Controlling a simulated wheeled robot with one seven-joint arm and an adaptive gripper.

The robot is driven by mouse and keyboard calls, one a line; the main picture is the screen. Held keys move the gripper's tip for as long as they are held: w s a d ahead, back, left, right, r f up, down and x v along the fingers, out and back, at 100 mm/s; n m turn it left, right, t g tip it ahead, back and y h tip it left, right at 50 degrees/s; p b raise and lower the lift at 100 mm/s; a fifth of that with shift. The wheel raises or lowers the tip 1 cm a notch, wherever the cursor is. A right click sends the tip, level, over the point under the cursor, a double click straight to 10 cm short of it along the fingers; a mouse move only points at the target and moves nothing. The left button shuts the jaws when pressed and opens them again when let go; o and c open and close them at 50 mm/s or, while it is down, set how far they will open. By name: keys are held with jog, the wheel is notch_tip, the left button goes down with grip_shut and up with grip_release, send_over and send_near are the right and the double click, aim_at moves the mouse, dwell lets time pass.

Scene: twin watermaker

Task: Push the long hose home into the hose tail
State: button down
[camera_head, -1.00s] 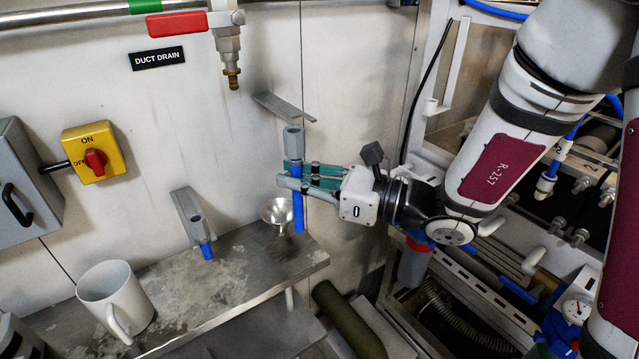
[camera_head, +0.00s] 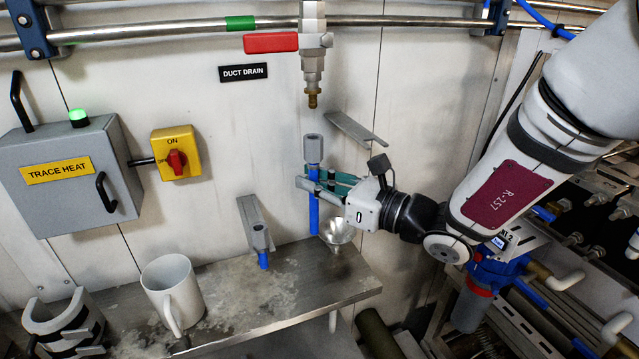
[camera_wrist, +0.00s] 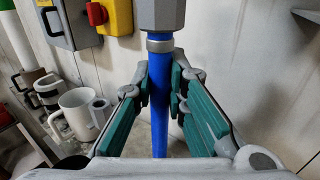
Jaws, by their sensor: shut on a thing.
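The long hose (camera_head: 314,215) is a blue tube with a grey hex-shaped end piece (camera_head: 313,150) on top. My gripper (camera_head: 313,183) is shut on the blue tube just below that end piece and holds it upright in the air. The brass hose tail (camera_head: 313,98) points down from the grey valve body. The end piece stands below the tail, with a gap between them, and looks lined up with it in the head view. The wrist view shows the blue tube (camera_wrist: 159,110) between the green finger pads, and the grey end piece (camera_wrist: 161,14) above; the tail is out of that view.
A red lever (camera_head: 271,43) sits left of the valve. An empty bracket (camera_head: 355,130) is right of the hose. A second bracket (camera_head: 250,218) holds a short blue hose (camera_head: 263,261). A funnel (camera_head: 337,233) and a mug (camera_head: 172,289) are at the metal shelf (camera_head: 225,318).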

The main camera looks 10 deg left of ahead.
aim_at(314, 166)
jog(key=shift+r, duration=0.1)
dwell(0.5)
jog(key=shift+r+p, duration=1.3)
jog(key=shift+r, duration=0.25)
jog(key=shift+p, duration=0.45)
dwell(1.1)
jog(key=shift+r+p, duration=1.25)
jog(key=shift+r, duration=0.6)
jog(key=c, duration=1.5)
grip_release()
jog(key=shift+c, duration=0.2)
jog(key=shift+d+f, duration=0.1)
jog(key=shift+d, duration=0.05)
jog(key=v, duration=1.1)
jog(key=shift+s+d, duration=0.15)
jog(key=shift+d, duration=0.2)
